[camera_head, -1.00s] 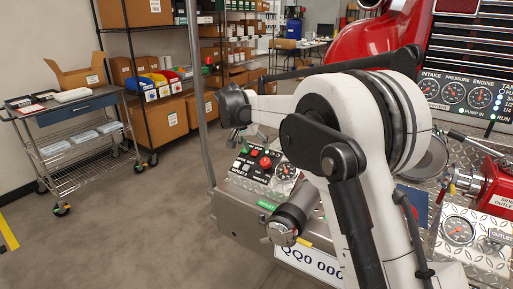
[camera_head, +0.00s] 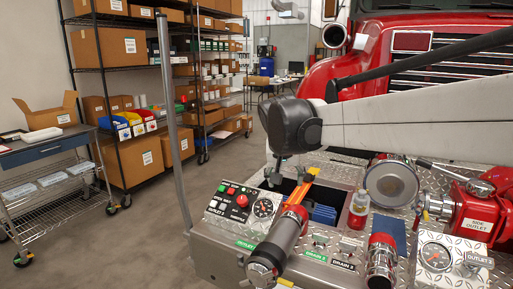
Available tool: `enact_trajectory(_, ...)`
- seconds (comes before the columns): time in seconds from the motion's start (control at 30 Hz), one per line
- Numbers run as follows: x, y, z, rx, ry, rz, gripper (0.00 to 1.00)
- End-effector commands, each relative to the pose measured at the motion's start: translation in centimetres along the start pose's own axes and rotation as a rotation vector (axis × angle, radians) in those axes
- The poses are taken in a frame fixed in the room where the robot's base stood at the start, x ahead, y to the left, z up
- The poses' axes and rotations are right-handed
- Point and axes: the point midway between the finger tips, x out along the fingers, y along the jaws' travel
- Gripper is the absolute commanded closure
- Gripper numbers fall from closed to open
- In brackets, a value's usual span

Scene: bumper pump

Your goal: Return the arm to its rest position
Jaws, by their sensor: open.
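My white arm (camera_head: 420,125) reaches in from the right over the bumper, ending in a dark rounded joint (camera_head: 290,124). My gripper (camera_head: 285,174) shows only partly, as dark parts just below that joint, above the bumper's open compartment. It is open, and I see nothing held in it. The joint hides most of the gripper, so its exact gap to the things below cannot be told.
The diamond-plate bumper (camera_head: 215,262) carries a control panel (camera_head: 240,203), a large nozzle (camera_head: 280,245), a bottle (camera_head: 359,208) and a red side outlet (camera_head: 475,212). A grey post (camera_head: 174,125) stands left. A cart (camera_head: 50,170) and shelves stand beyond clear floor.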

Motion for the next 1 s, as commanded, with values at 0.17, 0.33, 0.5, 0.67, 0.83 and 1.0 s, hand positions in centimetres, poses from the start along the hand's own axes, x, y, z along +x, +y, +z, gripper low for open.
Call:
enact_trajectory(0.17,-2.5,4.0,4.4,-0.006,0.013,-0.03,0.47)
enact_trajectory(0.33,-4.2,7.0,8.9,-0.015,0.031,-0.056,0.47)
enact_trajectory(0.5,-5.3,9.6,13.7,-0.022,0.052,-0.08,0.47)
enact_trajectory(0.67,-5.8,11.5,18.4,-0.028,0.075,-0.101,0.47)
enact_trajectory(0.83,-5.6,13.0,23.5,-0.033,0.103,-0.118,0.47)
enact_trajectory(1.0,-5.0,14.0,27.9,-0.038,0.13,-0.131,0.47)
